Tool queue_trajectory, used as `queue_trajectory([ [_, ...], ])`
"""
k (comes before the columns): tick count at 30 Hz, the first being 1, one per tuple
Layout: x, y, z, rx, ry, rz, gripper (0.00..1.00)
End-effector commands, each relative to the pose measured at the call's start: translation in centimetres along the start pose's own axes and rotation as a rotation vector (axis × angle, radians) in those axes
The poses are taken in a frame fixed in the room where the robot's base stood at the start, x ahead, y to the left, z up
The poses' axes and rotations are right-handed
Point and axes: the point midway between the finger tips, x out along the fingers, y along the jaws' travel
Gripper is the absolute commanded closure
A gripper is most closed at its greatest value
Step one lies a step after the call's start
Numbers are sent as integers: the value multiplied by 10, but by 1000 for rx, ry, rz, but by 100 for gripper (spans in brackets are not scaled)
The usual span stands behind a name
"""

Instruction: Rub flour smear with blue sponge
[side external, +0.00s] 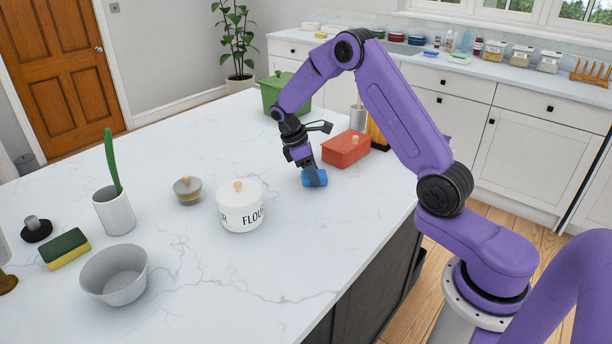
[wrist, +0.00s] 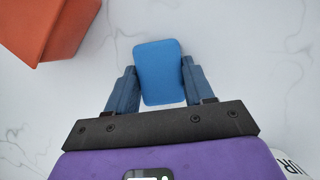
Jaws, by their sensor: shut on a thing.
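The blue sponge (wrist: 159,70) is between the two fingers of my gripper (wrist: 158,82) in the wrist view. My gripper is shut on it. In the side external view the blue sponge (side external: 315,178) is at or just above the white marble counter, below my gripper (side external: 309,168); I cannot tell whether it touches the surface. I cannot make out a flour smear on the white counter in either view; it may be hidden under the sponge or blend with the marble.
A red-orange lidded box (side external: 346,150) stands close behind the sponge. A white flour jar (side external: 240,208) stands to its left in front.

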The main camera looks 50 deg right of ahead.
Motion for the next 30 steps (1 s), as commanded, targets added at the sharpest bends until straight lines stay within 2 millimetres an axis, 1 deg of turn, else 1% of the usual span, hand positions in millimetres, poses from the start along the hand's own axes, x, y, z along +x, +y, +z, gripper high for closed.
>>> queue_trajectory([
  [10,9,22,21,1,0,-2,72],
  [12,6,15,14,-3,0,-1,72],
  [30,-9,-24,-22,-3,0,0,72],
])
